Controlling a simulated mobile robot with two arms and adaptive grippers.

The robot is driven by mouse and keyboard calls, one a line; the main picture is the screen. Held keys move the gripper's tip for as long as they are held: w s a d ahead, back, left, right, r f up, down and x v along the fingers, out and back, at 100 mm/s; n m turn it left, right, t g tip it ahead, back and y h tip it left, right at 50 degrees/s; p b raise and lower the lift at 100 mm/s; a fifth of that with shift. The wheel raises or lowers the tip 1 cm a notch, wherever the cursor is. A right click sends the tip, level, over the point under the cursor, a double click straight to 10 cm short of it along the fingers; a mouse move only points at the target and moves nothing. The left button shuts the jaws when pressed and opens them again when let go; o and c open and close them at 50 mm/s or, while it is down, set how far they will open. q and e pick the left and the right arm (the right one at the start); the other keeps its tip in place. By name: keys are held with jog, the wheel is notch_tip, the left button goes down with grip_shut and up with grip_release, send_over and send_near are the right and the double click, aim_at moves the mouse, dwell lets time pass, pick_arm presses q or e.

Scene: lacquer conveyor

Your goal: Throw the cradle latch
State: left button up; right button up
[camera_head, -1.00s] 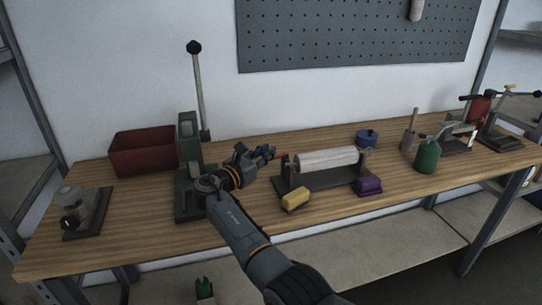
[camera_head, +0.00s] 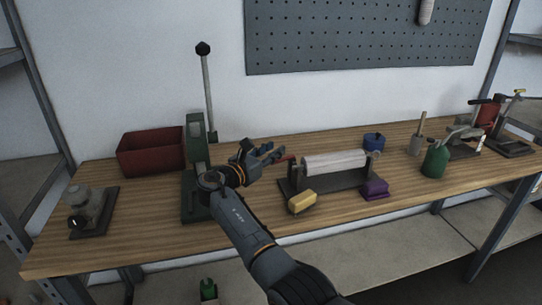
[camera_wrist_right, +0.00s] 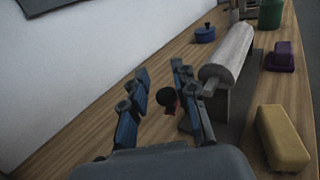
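The cradle (camera_head: 295,187) is a dark stand on the bench that holds a pale roller (camera_head: 335,162); the roller also shows in the right wrist view (camera_wrist_right: 228,55). A small red lever (camera_head: 286,158), seemingly the latch, is at the cradle's left end. In the right wrist view a dark round knob (camera_wrist_right: 166,97) with a bit of red shows between the fingers. My right gripper (camera_head: 276,152) is open and empty beside that end, its fingers apart around the knob's line of sight (camera_wrist_right: 158,82). I cannot tell whether it touches. My left gripper is out of view.
A yellow block (camera_head: 301,202) and a purple block (camera_head: 375,189) sit in front of the cradle. A blue pot (camera_head: 373,141) is behind it. A green lever press (camera_head: 196,175) and a red bin (camera_head: 150,152) stand left.

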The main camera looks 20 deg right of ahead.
jog(key=r, duration=0.8)
jog(key=shift+a+r, duration=0.2)
jog(key=shift+r, duration=0.05)
